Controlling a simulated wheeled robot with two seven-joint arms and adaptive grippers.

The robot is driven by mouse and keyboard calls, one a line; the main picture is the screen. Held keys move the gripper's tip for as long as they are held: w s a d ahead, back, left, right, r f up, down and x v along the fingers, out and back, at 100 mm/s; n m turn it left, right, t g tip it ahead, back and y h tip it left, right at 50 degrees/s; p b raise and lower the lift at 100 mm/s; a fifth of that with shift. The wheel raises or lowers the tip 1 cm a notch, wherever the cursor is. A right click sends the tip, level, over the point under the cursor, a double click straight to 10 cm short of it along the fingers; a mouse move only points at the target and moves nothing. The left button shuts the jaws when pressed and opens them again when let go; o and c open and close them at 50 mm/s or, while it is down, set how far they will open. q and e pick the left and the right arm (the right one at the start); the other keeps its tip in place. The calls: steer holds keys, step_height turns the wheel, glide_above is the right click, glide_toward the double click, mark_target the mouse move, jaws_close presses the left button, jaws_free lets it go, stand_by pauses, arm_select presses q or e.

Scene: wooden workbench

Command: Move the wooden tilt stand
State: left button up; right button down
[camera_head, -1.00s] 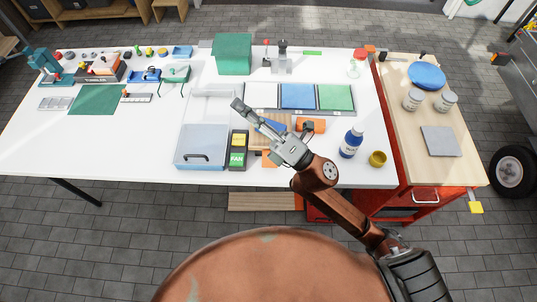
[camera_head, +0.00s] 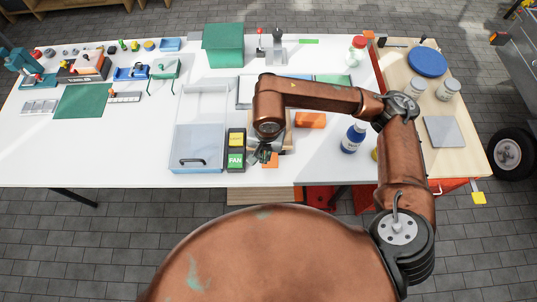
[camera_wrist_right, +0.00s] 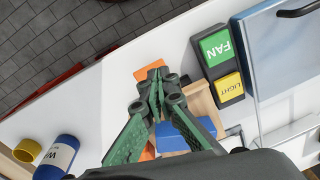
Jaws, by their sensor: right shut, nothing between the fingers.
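The wooden tilt stand (camera_wrist_right: 203,101) shows in the right wrist view as a pale wooden piece, with a blue part (camera_wrist_right: 185,137) beside or on it. In the head view only a bit of the stand (camera_head: 288,136) shows, since my right arm hides most of it. My right gripper (camera_head: 263,156) points down at the stand's front side, close to the small orange piece. In the right wrist view its green fingers (camera_wrist_right: 157,76) are together with nothing between them. They cover part of the stand, and I cannot tell whether they touch it. My left gripper is not in view.
The black FAN and LIGHT switch box (camera_head: 236,150) stands close left of the stand, beside a clear-lidded tray (camera_head: 197,145). An orange block (camera_head: 311,120) and a blue-white bottle (camera_head: 353,138) are to the right. A small orange piece (camera_wrist_right: 153,67) lies under the fingertips.

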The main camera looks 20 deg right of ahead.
mark_target(270, 161)
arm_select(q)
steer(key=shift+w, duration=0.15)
arm_select(e)
steer(key=shift+w+d+r+h, duration=0.15)
steer(key=shift+w+d+h, duration=0.15)
steer(key=shift+w+d, duration=0.25)
steer(key=shift+w+d+r+h, duration=0.15)
steer(key=shift+w+d+h, duration=0.15)
steer(key=shift+d, duration=0.35)
steer(key=shift+f, duration=0.5)
arm_select(q)
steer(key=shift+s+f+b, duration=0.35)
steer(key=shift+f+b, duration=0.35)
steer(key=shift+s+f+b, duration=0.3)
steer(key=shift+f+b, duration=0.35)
steer(key=shift+b, duration=0.05)
arm_select(e)
steer(key=shift+w+d+f, duration=0.1)
steer(key=shift+w+f, duration=0.05)
steer(key=shift+f, duration=1.4)
steer(key=shift+w+f, duration=0.1)
steer(key=shift+f, duration=1.4)
